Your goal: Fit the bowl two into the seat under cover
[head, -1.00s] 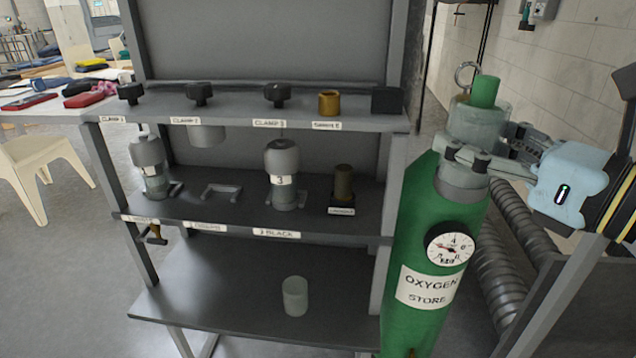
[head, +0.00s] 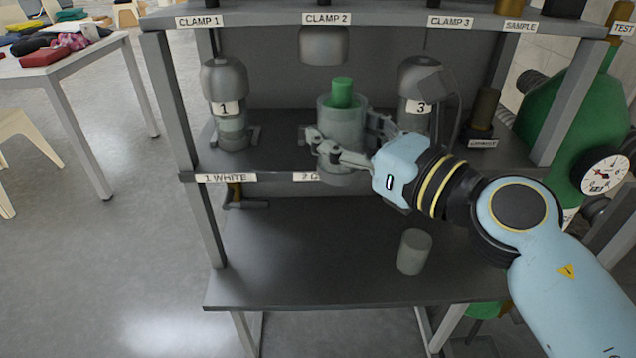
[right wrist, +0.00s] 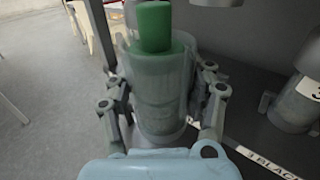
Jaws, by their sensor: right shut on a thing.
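My right gripper (head: 346,138) is shut on bowl two (head: 340,112), a clear cup with a green core standing up out of its top. It is upright. In the right wrist view the bowl (right wrist: 160,85) sits between both fingers of the gripper (right wrist: 162,100). The grey cover (head: 323,45) under the CLAMP 2 label hangs above and slightly left of the bowl, with a small gap. The bowl's lower end overlaps the shelf's front edge in the head view. The seat bracket (head: 305,134) is mostly hidden behind bowl and gripper. My left gripper is out of view.
Covered units stand on both sides, unit 1 (head: 228,105) left and unit 3 (head: 415,90) right, close to my gripper.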

